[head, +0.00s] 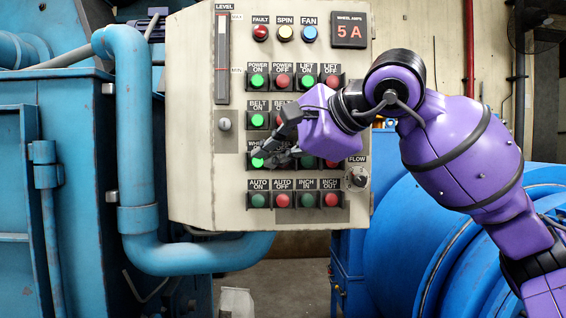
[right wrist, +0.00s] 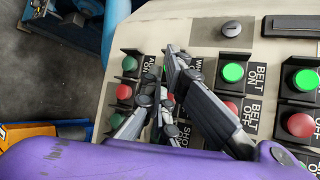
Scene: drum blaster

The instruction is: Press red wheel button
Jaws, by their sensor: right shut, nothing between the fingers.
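The control panel (head: 190,130) faces me with rows of green and red buttons. In the row marked wheel, the green button (head: 257,159) at the left is lit. The red wheel button beside it is hidden behind my right gripper (head: 264,155) in the head view. The gripper is shut and empty, with its fingers in front of the wheel row. In the right wrist view, the fingers (right wrist: 160,82) cover most of the wheel buttons, between the auto and belt ones. Whether they touch any button I cannot tell. My left gripper is not in view.
The red belt off button (right wrist: 232,106) and red auto off button (head: 282,200) are close to the gripper. A flow knob (head: 357,178) sits at the lower right. The wheel amps display (head: 349,32) reads 5 A. A blue pipe (head: 130,120) runs along the left.

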